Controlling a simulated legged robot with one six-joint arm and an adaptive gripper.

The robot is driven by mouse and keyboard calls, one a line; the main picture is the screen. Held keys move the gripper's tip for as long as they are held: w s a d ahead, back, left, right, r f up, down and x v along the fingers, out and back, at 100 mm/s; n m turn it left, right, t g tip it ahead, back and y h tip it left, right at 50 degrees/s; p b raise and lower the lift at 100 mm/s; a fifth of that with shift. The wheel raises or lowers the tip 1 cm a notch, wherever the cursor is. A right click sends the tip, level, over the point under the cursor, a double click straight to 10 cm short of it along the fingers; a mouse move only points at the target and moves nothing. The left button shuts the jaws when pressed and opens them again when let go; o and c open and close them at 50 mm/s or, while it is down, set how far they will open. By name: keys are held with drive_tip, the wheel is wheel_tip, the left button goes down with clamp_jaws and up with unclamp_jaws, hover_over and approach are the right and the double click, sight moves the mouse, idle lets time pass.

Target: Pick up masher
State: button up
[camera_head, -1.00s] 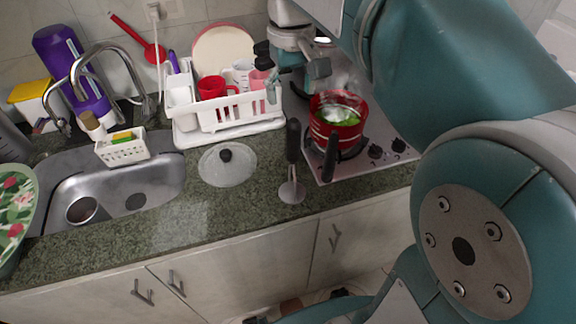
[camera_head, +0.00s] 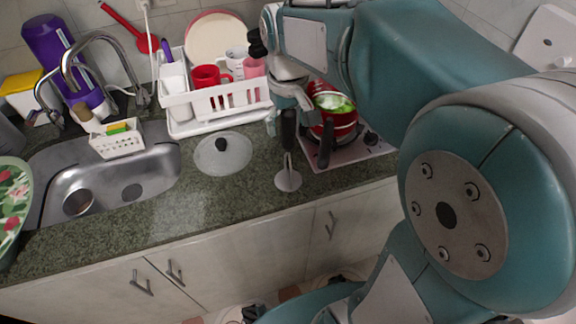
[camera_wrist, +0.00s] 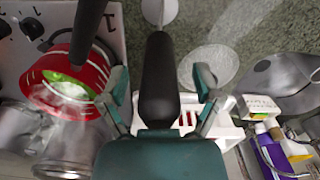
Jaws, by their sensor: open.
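The masher (camera_head: 288,180) has a round metal disc at its foot and a thick black handle. It stands on the counter, left of the stove. In the wrist view, its black handle (camera_wrist: 159,95) lies between my fingers, with the metal disc at the top edge. My gripper (camera_wrist: 160,84) is open, one finger on each side of the handle, with gaps visible. In the head view, my gripper (camera_head: 287,106) is at the top of the handle and partly covers it.
A red pot (camera_head: 338,124) with green contents and a black handle stands on the stove just right of the masher. A glass lid (camera_head: 222,154) lies to the left. Behind are a white dish rack (camera_head: 220,98) and, farther left, the sink (camera_head: 155,170).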

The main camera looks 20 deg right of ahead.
clamp_jaws()
drive_tip(key=shift+r, duration=0.1)
